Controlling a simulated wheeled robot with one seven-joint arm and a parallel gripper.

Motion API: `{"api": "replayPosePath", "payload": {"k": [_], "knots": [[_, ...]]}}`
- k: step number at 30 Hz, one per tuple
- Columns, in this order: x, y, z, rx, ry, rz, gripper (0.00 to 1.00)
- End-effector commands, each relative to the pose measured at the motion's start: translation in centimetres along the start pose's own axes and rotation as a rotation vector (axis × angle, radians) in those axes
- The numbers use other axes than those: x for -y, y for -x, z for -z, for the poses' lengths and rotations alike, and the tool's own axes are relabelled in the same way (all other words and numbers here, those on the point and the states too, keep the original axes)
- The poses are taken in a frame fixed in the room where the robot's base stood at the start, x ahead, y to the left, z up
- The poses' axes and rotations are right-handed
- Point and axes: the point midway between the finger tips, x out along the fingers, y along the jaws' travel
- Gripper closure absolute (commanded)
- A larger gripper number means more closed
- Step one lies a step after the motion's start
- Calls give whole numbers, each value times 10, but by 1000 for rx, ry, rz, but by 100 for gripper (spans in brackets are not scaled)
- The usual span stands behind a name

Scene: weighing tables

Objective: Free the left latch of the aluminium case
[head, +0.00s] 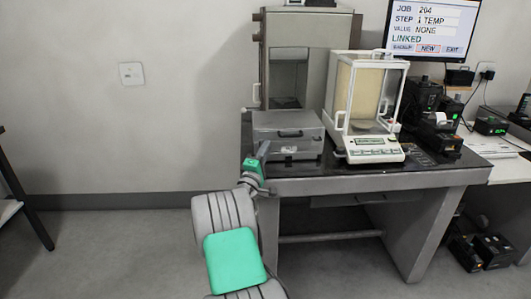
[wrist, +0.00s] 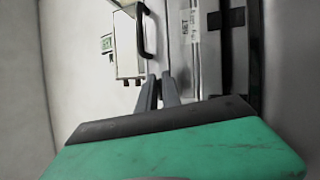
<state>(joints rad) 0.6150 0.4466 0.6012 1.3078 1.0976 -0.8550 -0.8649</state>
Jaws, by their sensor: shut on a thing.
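The grey aluminium case (head: 285,120) stands on the dark-topped table with its lid down. My gripper (head: 264,150) is at the left end of the case front. In the wrist view my gripper's two grey fingers (wrist: 158,88) are close together at the case's near end. They are shut on the left latch, which they mostly hide. I cannot tell whether the latch has lifted.
A glass-sided balance (head: 365,100) stands right of the case. A tall grey cabinet (head: 308,30) stands behind it. The table's front edge (head: 350,184) runs just below the case. A screen (head: 433,25) and black devices are at the right. The floor to the left is clear.

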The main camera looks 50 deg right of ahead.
Motion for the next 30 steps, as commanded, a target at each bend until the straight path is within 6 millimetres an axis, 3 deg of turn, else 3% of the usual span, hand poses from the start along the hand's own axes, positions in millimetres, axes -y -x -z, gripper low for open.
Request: {"api": "replayPosePath", "payload": {"k": [2,3,9,17,20,30], "knots": [[3,1,0,-1,3,6,100],[3,1,0,-1,3,6,88],[2,1,0,0,2,3,72],[1,2,0,0,2,2,71],[2,12,0,-1,2,4,71],[2,74,0,-2,2,4,71]]}}
